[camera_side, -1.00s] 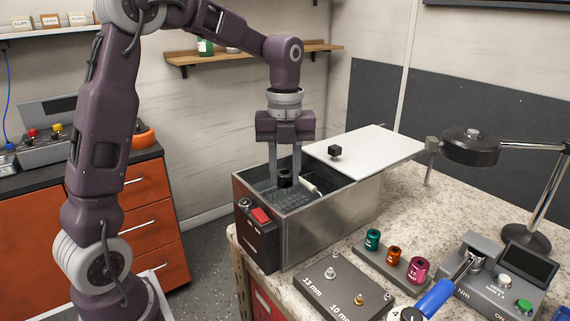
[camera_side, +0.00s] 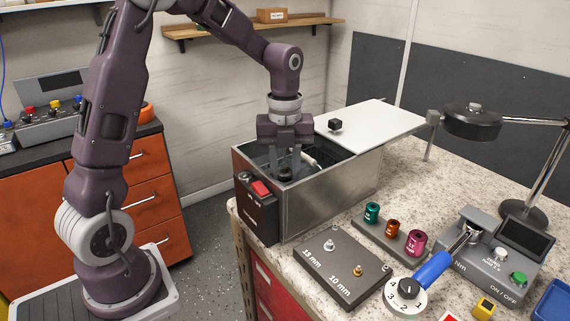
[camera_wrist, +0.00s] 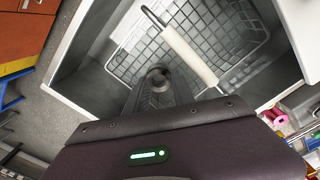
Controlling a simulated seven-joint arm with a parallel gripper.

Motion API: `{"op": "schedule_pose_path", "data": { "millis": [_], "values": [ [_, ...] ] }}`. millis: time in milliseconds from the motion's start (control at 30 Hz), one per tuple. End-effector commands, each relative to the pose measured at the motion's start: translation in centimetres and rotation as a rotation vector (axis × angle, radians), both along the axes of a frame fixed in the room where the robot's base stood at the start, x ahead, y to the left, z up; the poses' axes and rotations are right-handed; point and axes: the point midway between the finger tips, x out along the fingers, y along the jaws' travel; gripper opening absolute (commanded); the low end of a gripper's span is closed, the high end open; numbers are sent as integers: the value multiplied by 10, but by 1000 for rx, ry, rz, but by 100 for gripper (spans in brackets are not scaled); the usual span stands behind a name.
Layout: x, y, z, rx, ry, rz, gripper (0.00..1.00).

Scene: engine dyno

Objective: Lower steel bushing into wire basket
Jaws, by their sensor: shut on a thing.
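The steel bushing (camera_wrist: 158,77) is a small dark ring with a hole. My gripper (camera_side: 286,172) is shut on it, with the fingers reaching down into the open metal tank (camera_side: 325,195). In the side view the bushing (camera_side: 285,173) shows dark between the fingertips, below the tank rim. The wire basket (camera_wrist: 127,62) lies inside the tank, with a white bar handle (camera_wrist: 190,57) just right of the bushing in the wrist view. The bushing appears over the basket mesh; I cannot tell whether it touches it. The tank wall hides the basket's lower part in the side view.
A white lid (camera_side: 372,124) with a black knob covers the tank's right part. A control box with a red switch (camera_side: 261,188) is on its front.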

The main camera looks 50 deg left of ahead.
Motion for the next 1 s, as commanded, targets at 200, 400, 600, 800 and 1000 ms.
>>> {"op": "schedule_pose_path", "data": {
  "millis": [200, 400, 600, 800, 1000],
  "values": [
    [0, 0, -3, -1, -1, 0, 0],
    [0, 0, -2, -1, -1, 0, 0],
    [0, 0, -3, 0, 0, 0, 0],
    [0, 0, -3, -1, -1, 0, 0],
    [0, 0, -3, 0, 0, 0, 55]
  ]
}}
